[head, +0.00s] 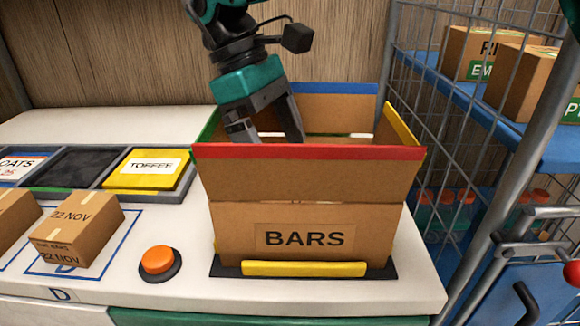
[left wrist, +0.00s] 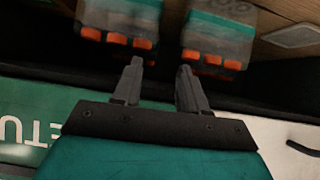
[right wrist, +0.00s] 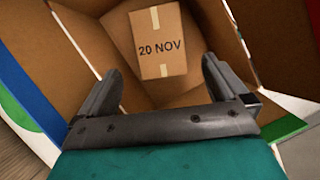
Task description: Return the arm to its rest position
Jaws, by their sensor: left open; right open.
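My right gripper (head: 270,137) is open and points down into the open top of the cardboard box marked BARS (head: 300,235) in the head view. Its fingertips are partly behind the box's red-edged front flap. In the right wrist view, a small carton marked 20 NOV (right wrist: 160,45) lies inside the box, below and between the open, empty fingers (right wrist: 162,70). My left gripper (left wrist: 159,68) shows only in the left wrist view. It is open with nothing between its fingers.
An orange button (head: 158,260), a 22 NOV carton (head: 78,228) and a TOFFEE bin (head: 144,169) are left of the box. A wire cage (head: 445,130) with cartons stands close on the right. Blurred orange-and-teal objects (left wrist: 215,45) are ahead of my left gripper.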

